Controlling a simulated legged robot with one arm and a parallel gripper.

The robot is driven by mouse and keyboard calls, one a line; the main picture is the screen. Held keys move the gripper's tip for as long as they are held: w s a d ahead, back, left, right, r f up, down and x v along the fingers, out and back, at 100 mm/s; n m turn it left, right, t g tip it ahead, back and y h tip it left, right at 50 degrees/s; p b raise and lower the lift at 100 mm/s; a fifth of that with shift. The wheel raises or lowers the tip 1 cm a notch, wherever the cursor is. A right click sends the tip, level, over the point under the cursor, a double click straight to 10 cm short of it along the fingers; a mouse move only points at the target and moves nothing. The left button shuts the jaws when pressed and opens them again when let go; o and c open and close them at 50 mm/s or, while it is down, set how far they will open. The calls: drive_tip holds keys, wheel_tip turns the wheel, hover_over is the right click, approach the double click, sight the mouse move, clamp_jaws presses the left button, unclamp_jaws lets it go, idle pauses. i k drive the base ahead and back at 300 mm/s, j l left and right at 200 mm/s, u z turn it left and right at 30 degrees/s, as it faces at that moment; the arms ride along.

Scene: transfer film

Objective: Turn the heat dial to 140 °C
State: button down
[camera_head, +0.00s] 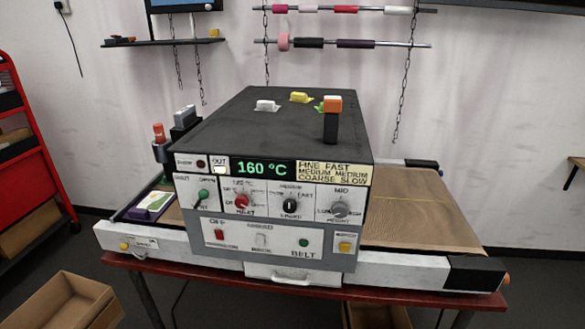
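The heat dial (241,203) is a red round knob on the front panel of the grey machine (270,252), with "HEAT" printed under it. Small markings around it are too small to read fully. The green-on-black display (264,169) above it reads 160 °C. No gripper shows clearly, and nothing touches the dial.
Beside the heat dial are a black speed knob (290,205) and a grey height knob (340,209). A green-tipped lever (203,195) is left of it. A brown conveyor belt (420,212) extends right. A cardboard box (66,303) stands at front left.

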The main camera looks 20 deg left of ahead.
sight(241, 202)
drive_tip(key=u, duration=1.3)
